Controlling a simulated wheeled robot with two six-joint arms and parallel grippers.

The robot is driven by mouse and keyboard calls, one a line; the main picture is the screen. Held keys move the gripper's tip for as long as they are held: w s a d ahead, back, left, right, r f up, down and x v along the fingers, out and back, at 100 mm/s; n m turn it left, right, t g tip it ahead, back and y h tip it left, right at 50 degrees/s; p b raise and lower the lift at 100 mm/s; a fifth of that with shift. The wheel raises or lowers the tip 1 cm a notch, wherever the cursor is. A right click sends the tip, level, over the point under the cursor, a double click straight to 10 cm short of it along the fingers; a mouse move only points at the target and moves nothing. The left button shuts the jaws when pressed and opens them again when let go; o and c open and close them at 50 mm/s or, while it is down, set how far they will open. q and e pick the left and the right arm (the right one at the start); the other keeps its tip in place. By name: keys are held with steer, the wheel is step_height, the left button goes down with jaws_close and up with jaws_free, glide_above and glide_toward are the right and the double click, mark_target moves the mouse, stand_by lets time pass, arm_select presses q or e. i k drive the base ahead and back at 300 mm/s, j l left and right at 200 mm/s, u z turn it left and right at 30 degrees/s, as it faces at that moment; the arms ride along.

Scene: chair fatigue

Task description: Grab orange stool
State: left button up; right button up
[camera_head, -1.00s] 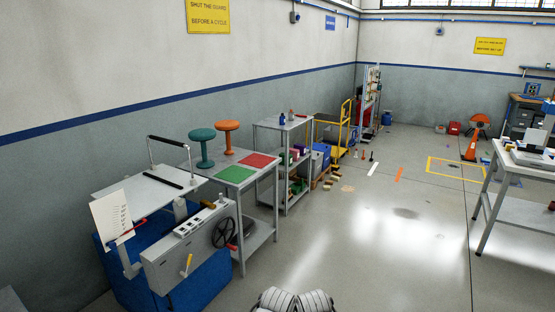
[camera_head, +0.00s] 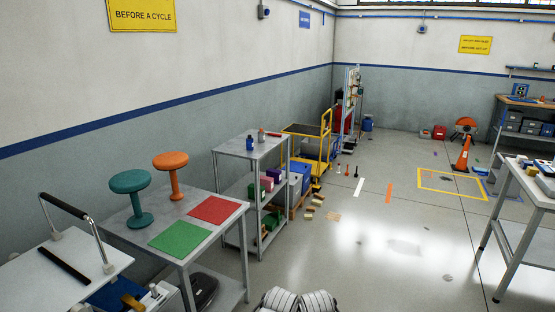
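The orange stool (camera_head: 172,173) stands upright on a grey table (camera_head: 205,235) at the left. It has a round seat on a thin stem with a wider foot. A teal stool (camera_head: 131,195) of the same shape stands to its left on the same table. A red mat (camera_head: 215,210) and a green mat (camera_head: 180,241) lie flat on the table in front of the stools. Neither of my grippers is in view. Two ribbed grey-white shapes at the bottom middle appear to be part of my own body.
A machine with a white top and black handle (camera_head: 64,205) stands at the near left. A grey shelf (camera_head: 247,149) stands beyond the table, then a yellow cart (camera_head: 308,150). Another table (camera_head: 519,187) is at the right.

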mark_target(171, 161)
steer(key=i+j+z, duration=0.1)
steer(key=i+z, duration=0.2)
steer(key=i, duration=1)
steer(key=i+u, duration=0.3)
steer(key=i+l+u, duration=0.15)
steer(key=i+u, duration=0.15)
steer(key=i+j+u, duration=0.1)
steer(key=i+u, duration=0.8)
